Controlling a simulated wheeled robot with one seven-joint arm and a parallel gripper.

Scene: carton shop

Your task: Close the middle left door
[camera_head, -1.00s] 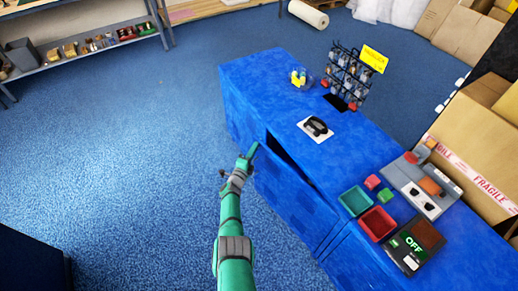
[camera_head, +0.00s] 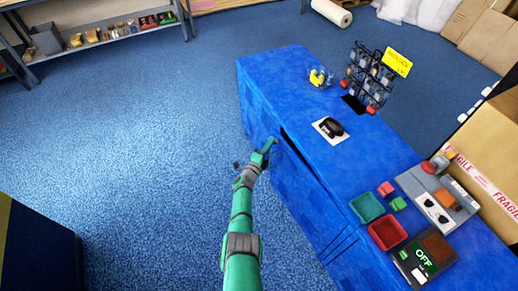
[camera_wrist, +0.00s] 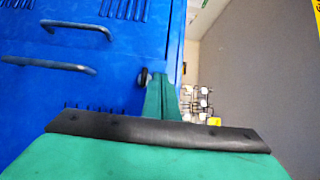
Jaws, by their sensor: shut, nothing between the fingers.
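The blue cabinet (camera_head: 262,85) stands right of centre in the head view. One door (camera_head: 298,182) on its left-facing side is slightly ajar, with a dark gap along its top edge. My green gripper (camera_head: 268,147) is shut and empty, at the far upper end of that door; I cannot tell whether it touches. In the wrist view, my gripper fingers (camera_wrist: 160,97) are together in front of blue panels (camera_wrist: 100,50). Two grey handles, an upper one (camera_wrist: 78,28) and a lower one (camera_wrist: 50,64), show on the panels, with a small dark round part beside the fingertips.
The cabinet top holds a wire rack (camera_head: 366,80), a black item on a white card (camera_head: 331,130), a green tray (camera_head: 367,207) and a red tray (camera_head: 387,233). A fragile-taped carton (camera_head: 490,140) stands at right. Blue floor (camera_head: 130,150) to the left is clear.

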